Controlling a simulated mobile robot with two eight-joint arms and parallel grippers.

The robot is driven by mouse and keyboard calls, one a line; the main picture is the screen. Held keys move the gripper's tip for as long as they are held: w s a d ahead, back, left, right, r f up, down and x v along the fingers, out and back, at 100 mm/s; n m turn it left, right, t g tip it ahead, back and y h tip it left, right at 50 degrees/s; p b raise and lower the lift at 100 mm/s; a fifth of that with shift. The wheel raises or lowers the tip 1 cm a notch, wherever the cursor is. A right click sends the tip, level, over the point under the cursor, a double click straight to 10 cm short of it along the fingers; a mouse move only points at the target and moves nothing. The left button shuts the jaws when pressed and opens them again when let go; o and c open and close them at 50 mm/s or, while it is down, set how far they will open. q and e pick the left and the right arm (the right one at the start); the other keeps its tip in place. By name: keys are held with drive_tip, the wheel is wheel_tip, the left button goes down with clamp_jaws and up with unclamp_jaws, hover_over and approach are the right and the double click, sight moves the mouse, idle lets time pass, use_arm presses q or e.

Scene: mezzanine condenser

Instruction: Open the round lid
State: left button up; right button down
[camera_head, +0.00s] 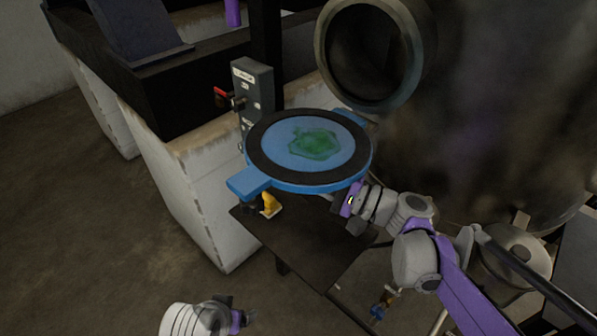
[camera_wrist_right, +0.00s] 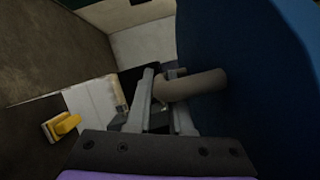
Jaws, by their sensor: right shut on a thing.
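The round lid (camera_head: 308,152) is a blue disc with a black ring and a green stain in its middle. It is swung away from the round opening (camera_head: 368,55) of the big dark tank, with its ringed face turned up toward my head camera. A blue tab sticks out at its lower left. My right gripper (camera_head: 340,203) is at the lid's lower right edge. In the right wrist view its fingers (camera_wrist_right: 160,95) are shut on a beige round handle (camera_wrist_right: 200,85) beside the lid's dark blue side (camera_wrist_right: 245,75). My left gripper (camera_head: 243,318) is low, far from the lid; its fingers are unclear.
A dark small table (camera_head: 300,245) stands below the lid, with a yellow object (camera_head: 270,204) near it. A grey control box with a red lever (camera_head: 222,97) is left of the lid. A white-sided block (camera_head: 190,190) stands at left. Floor at lower left is free.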

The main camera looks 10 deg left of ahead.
drive_tip(key=c, duration=0.8)
unclamp_jaws()
drive_tip(key=shift+d, duration=0.1)
drive_tip(key=b+v, duration=0.1)
drive_tip(key=v, duration=0.9)
drive_tip(key=shift+d, duration=0.3)
drive_tip(key=shift+s, duration=0.15)
